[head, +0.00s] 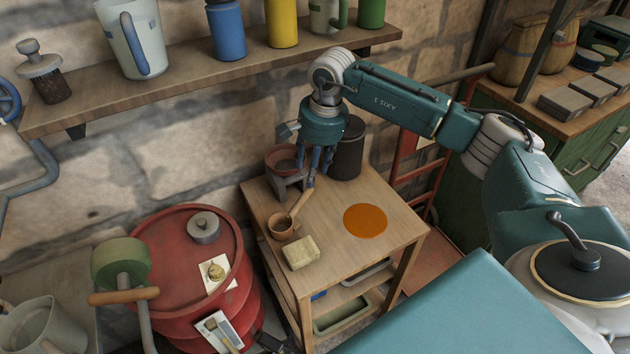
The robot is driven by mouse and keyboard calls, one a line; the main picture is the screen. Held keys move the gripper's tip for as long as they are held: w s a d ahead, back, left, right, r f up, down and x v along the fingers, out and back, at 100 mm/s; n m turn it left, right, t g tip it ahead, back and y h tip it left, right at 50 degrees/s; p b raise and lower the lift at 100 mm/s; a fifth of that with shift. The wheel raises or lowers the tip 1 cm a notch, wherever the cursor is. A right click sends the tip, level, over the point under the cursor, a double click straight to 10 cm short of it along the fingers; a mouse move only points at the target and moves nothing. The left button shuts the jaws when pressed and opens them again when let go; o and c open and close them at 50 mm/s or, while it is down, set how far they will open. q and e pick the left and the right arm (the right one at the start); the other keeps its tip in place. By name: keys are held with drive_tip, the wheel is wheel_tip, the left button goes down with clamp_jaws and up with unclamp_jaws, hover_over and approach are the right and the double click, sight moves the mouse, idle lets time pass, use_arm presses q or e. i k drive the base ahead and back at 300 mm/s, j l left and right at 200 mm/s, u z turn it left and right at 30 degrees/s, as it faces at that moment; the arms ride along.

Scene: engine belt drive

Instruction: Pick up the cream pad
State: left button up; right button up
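The cream pad (300,252) is a small pale block. It lies on the front left part of a small wooden table (337,262), beside a small brown cup (281,227). My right gripper (317,172) points down over the back of the table, behind and above the pad and apart from it. Its fingers are around or just in front of the upper end of a wooden handle (301,203) that leans out of the cup. I cannot tell whether they grip it. My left gripper is not in view.
An orange disc (365,220) lies on the table's right half. A reddish bowl on a grey stand (287,182) and a dark canister (349,150) stand at the back. A red drum (185,262) is left of the table. A loaded shelf (190,75) hangs above.

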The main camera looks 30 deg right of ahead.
sight(298, 254)
drive_tip(key=z, duration=0.85)
